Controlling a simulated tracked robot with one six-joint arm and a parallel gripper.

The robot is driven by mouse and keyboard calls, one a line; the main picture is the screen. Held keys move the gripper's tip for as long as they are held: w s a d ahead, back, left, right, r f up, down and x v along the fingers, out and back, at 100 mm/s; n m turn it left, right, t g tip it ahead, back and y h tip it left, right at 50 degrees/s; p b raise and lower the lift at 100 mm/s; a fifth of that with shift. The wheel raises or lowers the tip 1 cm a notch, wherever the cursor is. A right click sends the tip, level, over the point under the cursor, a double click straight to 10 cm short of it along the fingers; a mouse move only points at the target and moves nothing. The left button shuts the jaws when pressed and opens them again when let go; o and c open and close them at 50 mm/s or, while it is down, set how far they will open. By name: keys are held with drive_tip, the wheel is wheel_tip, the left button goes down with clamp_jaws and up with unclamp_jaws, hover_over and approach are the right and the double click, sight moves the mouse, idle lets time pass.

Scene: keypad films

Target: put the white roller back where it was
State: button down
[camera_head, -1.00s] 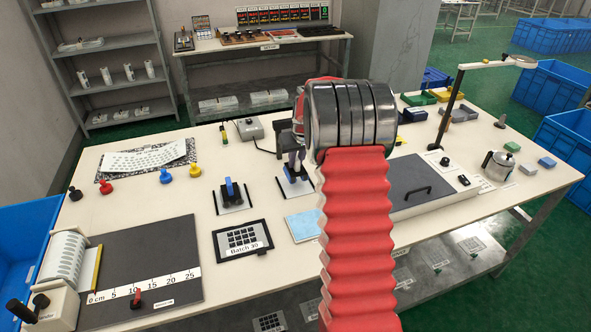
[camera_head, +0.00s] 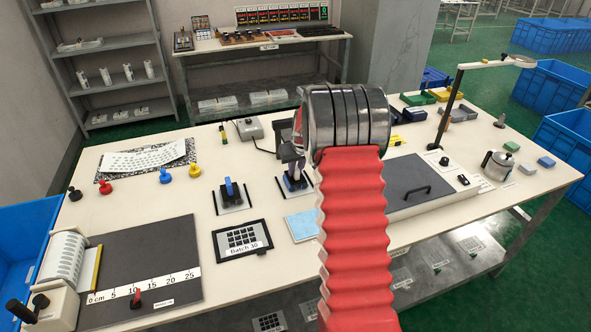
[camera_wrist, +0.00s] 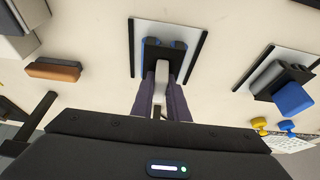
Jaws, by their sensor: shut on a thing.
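My gripper (camera_head: 292,172) is low over the right-hand stand (camera_head: 308,184), and the arm partly hides both in the head view. In the wrist view its two dark fingers are shut on the white roller (camera_wrist: 161,76), of which a narrow pale part shows between them. The roller's far end meets the black holder with blue parts (camera_wrist: 165,56), in the middle of a white plate with dark side rails (camera_wrist: 185,32). I cannot tell whether the roller rests fully in the holder. The other stand (camera_head: 231,195) holds a blue-handled roller, also at right in the wrist view (camera_wrist: 293,98).
A framed "Batch 30" keypad panel (camera_head: 242,240) and a light blue sheet (camera_head: 302,226) lie in front. Coloured knobs (camera_head: 166,176) stand at left. A dark lidded board (camera_head: 408,185) is right of the arm. A grey box (camera_head: 249,128) stands behind.

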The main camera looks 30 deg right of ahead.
drive_tip(key=shift+s+a+f, duration=0.1)
drive_tip(key=shift+f, duration=0.3)
drive_tip(key=shift+s+f, duration=0.1)
drive_tip(key=shift+f, duration=0.2)
drive_tip(key=c, duration=1.7)
unclamp_jaws()
drive_tip(key=shift+a, duration=0.1)
drive_tip(key=shift+c, duration=0.2)
drive_tip(key=shift+r, duration=0.4)
drive_tip(key=v, duration=1.2)
drive_tip(key=shift+r, duration=0.35)
drive_tip(key=shift+d, duration=0.2)
drive_tip(key=shift+a, duration=0.1)
